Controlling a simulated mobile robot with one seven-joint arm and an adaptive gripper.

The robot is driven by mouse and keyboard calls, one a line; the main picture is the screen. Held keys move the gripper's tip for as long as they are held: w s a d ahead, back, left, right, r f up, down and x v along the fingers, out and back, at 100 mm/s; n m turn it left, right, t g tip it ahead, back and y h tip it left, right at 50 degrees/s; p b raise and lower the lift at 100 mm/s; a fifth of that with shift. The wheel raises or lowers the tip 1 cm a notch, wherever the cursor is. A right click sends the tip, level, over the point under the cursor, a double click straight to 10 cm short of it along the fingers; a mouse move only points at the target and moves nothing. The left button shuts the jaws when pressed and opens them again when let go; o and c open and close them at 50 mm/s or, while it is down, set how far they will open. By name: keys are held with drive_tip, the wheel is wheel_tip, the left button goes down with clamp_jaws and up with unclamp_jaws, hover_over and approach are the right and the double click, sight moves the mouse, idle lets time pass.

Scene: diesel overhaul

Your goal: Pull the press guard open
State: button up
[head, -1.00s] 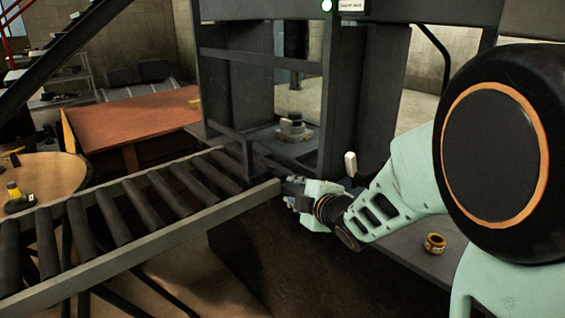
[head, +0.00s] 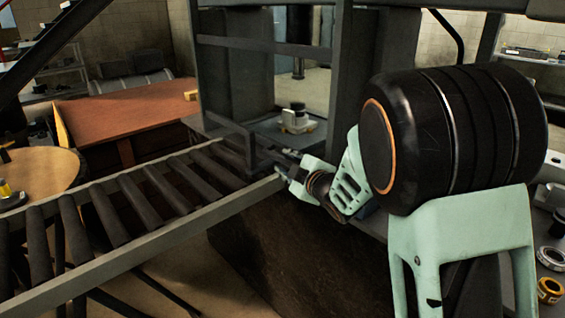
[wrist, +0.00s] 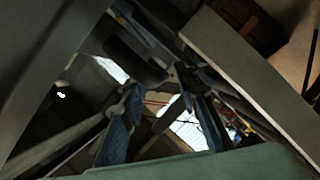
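The press (head: 345,80) is a dark steel frame at the centre of the head view. Dark bars at its front, which look like the press guard (head: 228,122), end in a short upright beside the roller conveyor. My gripper (head: 281,164) is low at the front of the press, by the conveyor's end and just right of that upright. In the wrist view its two blue-padded fingers (wrist: 160,125) stand apart with a gap between them. A dark rounded bar (wrist: 135,62) lies beyond them. I cannot tell whether the fingers touch the guard.
The roller conveyor (head: 150,205) runs from the lower left to the press. A pale part with a dark top (head: 296,118) sits inside the press. A red-brown table (head: 125,108) stands behind the conveyor. Rings (head: 549,290) lie at the lower right.

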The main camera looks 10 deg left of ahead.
drive_tip(key=shift+x, duration=1.4)
clamp_jaws()
